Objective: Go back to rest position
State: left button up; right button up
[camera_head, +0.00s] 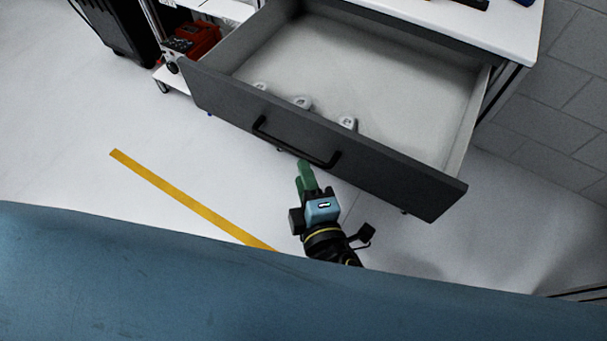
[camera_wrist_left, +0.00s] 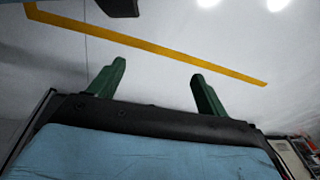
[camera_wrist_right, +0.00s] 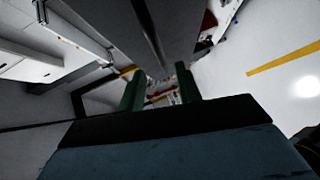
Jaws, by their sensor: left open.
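My right gripper (camera_head: 304,168) shows in the head view just in front of the handle (camera_head: 277,144) of an open grey drawer (camera_head: 415,182). Its green fingers stand apart in the right wrist view (camera_wrist_right: 160,92), with no object seen between them. A dark bar, likely the handle (camera_wrist_right: 150,32), runs just beyond the fingertips there; I cannot tell whether they touch it. My left gripper (camera_wrist_left: 157,82) shows only in the left wrist view, open and empty above the pale floor.
Several small white parts (camera_head: 302,103) lie inside the drawer along its front. A red box (camera_head: 199,38) sits on a white shelf unit at upper left. A yellow line (camera_head: 190,200) marks the clear floor. A brick wall (camera_head: 560,110) stands at right.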

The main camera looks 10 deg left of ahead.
dwell(0.3)
